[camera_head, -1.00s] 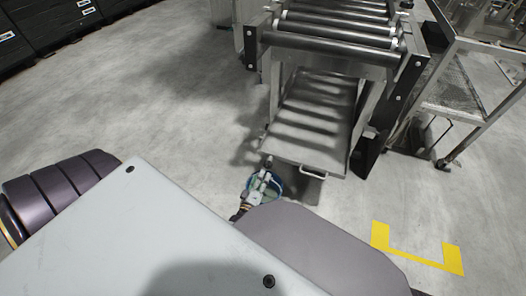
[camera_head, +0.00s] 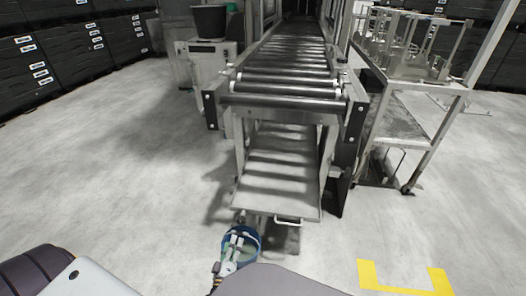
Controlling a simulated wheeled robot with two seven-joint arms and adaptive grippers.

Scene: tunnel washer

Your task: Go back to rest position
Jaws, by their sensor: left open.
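My left gripper (camera_head: 236,243) shows low in the picture, left of centre, just beyond my own grey body. It is small in view, and its jaws are open. A round blue-rimmed container (camera_head: 251,237) with a pale greenish inside lies around or behind the gripper in the picture; I cannot tell whether they touch. The gripper is in front of the low sloping tray of the roller conveyor (camera_head: 284,89). My right gripper is not in view.
A metal frame cart (camera_head: 416,150) stands right of the conveyor. A cabinet with a black bucket (camera_head: 209,21) on it is behind left. Black crates (camera_head: 75,55) line the back. A yellow floor mark (camera_head: 400,287) is at lower right. Floor at left is clear.

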